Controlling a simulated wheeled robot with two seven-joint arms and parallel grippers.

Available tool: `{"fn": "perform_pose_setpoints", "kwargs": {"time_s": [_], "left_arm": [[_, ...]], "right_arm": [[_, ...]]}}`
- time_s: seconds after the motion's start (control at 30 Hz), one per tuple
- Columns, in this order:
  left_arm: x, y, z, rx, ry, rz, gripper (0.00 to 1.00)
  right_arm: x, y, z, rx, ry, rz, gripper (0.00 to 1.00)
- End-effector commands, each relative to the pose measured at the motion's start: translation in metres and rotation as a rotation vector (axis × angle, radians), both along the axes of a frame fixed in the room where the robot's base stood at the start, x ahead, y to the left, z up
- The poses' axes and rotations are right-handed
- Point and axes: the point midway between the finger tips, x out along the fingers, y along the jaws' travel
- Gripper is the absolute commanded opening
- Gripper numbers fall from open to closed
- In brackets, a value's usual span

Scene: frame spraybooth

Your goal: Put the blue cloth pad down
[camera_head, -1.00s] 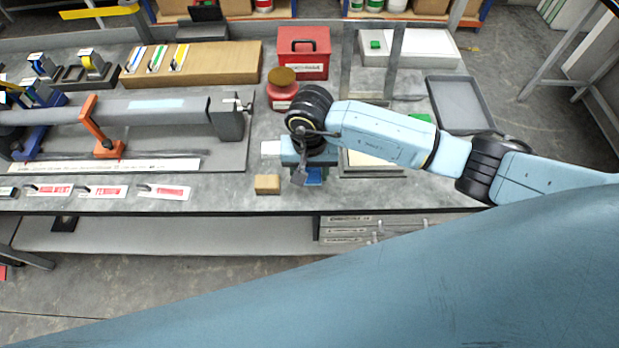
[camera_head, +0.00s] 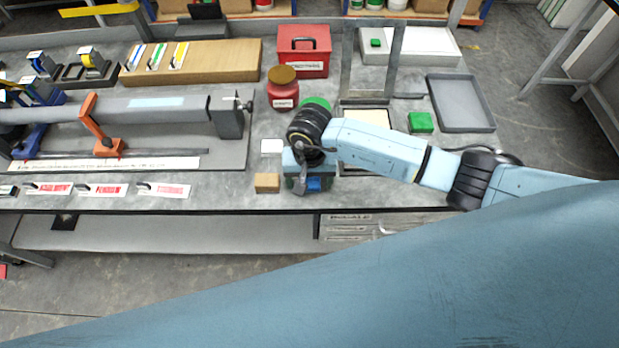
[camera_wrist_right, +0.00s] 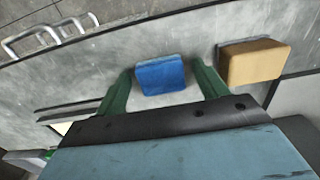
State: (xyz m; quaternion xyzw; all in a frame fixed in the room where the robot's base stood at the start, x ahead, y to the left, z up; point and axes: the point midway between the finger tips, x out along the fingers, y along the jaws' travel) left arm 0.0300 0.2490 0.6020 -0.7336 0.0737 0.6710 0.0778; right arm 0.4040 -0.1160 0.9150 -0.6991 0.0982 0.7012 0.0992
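The blue cloth pad (camera_wrist_right: 160,75) lies on the grey bench top near its front edge, between the two green fingers of my right gripper (camera_wrist_right: 162,80). A narrow gap shows on each side of the pad in the right wrist view, so the gripper looks open around it. In the head view the right gripper (camera_head: 309,184) points down at the bench front, with the blue pad (camera_head: 314,184) partly showing between its fingers. My left gripper is not in view.
A tan block (camera_head: 267,183) sits just left of the right gripper; it also shows in the wrist view (camera_wrist_right: 253,61). A green block (camera_head: 420,122), a grey tray (camera_head: 462,128) and a red jar (camera_head: 283,96) stand farther back. Bench right of the gripper is partly clear.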

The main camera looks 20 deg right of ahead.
Motion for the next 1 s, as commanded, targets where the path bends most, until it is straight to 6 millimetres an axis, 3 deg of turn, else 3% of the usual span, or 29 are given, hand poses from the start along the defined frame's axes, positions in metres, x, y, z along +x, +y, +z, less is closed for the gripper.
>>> {"fn": "perform_pose_setpoints", "kwargs": {"time_s": [0.37,0.8,1.0], "left_arm": [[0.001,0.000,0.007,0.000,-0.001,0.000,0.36],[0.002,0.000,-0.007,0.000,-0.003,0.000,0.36],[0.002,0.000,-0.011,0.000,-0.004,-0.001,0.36]], "right_arm": [[-0.001,0.000,0.006,0.002,0.002,0.000,0.72],[0.001,0.000,0.093,0.001,-0.004,0.003,0.72],[0.001,0.000,0.117,0.001,-0.001,0.001,0.72]]}}
